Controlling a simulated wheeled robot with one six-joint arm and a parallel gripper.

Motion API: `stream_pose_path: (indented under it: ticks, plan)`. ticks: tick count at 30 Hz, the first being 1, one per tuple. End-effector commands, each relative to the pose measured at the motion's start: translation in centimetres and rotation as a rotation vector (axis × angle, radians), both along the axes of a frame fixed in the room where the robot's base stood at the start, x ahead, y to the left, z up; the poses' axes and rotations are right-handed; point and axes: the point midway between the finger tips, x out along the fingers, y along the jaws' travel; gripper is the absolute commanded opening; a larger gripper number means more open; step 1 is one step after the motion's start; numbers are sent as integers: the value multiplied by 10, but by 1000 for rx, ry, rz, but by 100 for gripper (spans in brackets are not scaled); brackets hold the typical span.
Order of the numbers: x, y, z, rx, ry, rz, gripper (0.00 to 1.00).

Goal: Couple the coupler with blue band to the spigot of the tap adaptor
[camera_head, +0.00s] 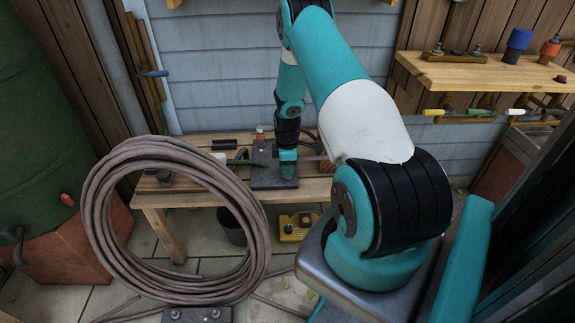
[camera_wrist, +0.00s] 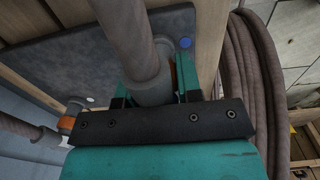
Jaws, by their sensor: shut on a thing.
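My gripper (camera_head: 288,168) is low over the dark plate (camera_head: 262,181) on the wooden bench. In the wrist view my gripper (camera_wrist: 152,96) is shut on a grey coupler (camera_wrist: 153,86) at the end of a brownish hose (camera_wrist: 124,38). A bit of orange shows beside the coupler, partly hidden by a finger. I see no blue band on it, and its front end is hidden. A small upright part with an orange band (camera_wrist: 67,123) stands at the left in the wrist view; I cannot tell whether it is the tap adaptor. The spigot cannot be made out.
A second hose end (camera_wrist: 48,138) lies beside the orange-banded part. A blue disc (camera_wrist: 185,43) and a white disc (camera_wrist: 90,100) are on the plate. A large hose coil (camera_head: 98,235) stands before the bench (camera_head: 180,198). A yellow box (camera_head: 296,226) sits below.

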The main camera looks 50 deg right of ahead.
Motion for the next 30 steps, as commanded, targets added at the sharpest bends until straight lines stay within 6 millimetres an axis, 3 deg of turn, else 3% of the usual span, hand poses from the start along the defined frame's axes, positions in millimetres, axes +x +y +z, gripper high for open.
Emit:
stream_pose_path:
  ticks: [30]
  plan:
    - [-1, 1, 13, 2, 3, 0, 1]
